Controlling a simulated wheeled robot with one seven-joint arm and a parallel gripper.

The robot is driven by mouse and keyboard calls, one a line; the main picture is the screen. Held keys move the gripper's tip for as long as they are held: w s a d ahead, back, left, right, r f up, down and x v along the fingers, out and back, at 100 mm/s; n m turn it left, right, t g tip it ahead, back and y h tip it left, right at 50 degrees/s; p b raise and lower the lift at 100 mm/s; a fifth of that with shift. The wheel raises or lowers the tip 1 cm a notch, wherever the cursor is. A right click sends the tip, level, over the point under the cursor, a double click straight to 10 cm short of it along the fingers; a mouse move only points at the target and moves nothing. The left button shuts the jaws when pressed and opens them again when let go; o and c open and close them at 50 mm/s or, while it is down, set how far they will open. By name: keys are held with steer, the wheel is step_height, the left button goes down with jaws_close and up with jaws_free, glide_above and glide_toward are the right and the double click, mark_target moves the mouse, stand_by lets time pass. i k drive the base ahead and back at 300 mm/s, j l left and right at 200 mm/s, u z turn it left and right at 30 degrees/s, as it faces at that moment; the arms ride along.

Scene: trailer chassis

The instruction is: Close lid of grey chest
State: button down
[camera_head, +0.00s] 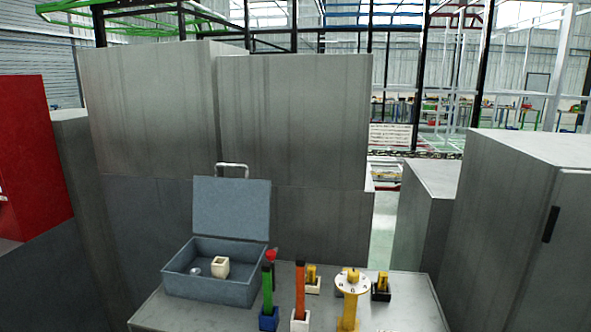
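The grey chest (208,288) stands at the left back of a grey table. Its lid (231,207) is open and stands nearly upright at the chest's back edge. A metal handle (232,165) shows above the lid's top edge. Inside the chest are a small cream-white cup-like block (220,267) and a small round silvery thing (195,271). My gripper is not in view, so its state does not show.
On the grey table (395,314), right of the chest, stand a green upright piece (267,290) in a blue base, an orange one (300,290) in a white base, and a yellow stand with a white disc (352,284). Tall grey cabinets (295,120) rise behind.

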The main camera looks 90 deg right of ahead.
mark_target(225, 208)
steer(key=z, duration=2.5)
steer(key=j, duration=1)
steer(key=i+j, duration=0.2)
steer(key=j, duration=0.2)
steer(key=i+j, duration=0.25)
steer(key=j, duration=0.15)
steer(key=i+j, duration=0.2)
steer(key=j, duration=0.2)
steer(key=i+j, duration=0.25)
steer(key=j, duration=0.15)
steer(key=i+j, duration=0.2)
steer(key=j, duration=0.2)
